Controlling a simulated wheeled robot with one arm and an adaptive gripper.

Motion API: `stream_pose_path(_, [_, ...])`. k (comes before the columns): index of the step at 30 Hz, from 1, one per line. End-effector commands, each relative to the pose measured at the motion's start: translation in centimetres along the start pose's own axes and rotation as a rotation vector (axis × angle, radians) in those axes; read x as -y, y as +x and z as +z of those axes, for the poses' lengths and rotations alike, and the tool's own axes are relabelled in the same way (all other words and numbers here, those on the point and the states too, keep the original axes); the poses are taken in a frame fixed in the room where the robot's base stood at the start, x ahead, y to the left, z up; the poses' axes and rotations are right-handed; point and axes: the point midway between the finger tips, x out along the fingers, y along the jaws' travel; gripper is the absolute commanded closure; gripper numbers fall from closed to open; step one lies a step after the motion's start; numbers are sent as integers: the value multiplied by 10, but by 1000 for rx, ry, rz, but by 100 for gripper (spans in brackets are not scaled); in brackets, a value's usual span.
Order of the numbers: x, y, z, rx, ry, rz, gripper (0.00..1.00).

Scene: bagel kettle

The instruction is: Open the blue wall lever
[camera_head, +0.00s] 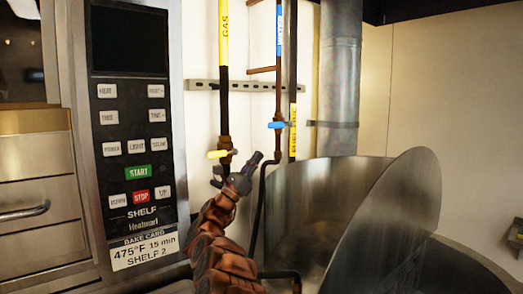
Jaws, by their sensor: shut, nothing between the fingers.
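The blue wall lever (278,124) sits on a thin copper pipe with a blue label, right of the middle of the head view. It points sideways across the pipe. My gripper (254,163) is shut and empty, at the end of my brown-sleeved arm that comes up from the bottom. In the picture it is below and to the left of the blue lever, with a visible gap between them. How far it is from the wall in depth, I cannot tell.
A yellow lever (217,154) is on the gas pipe (225,92), close to the left of my gripper. An oven control panel (130,120) stands at the left. A large steel kettle (310,205) with a raised lid (385,225) fills the lower right. A wide duct (339,80) runs up behind.

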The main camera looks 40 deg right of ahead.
Motion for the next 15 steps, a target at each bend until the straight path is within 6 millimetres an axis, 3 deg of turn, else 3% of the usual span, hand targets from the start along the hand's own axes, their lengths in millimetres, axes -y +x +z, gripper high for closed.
stream_pose_path(15, [-2,68,3,0,1,4,100])
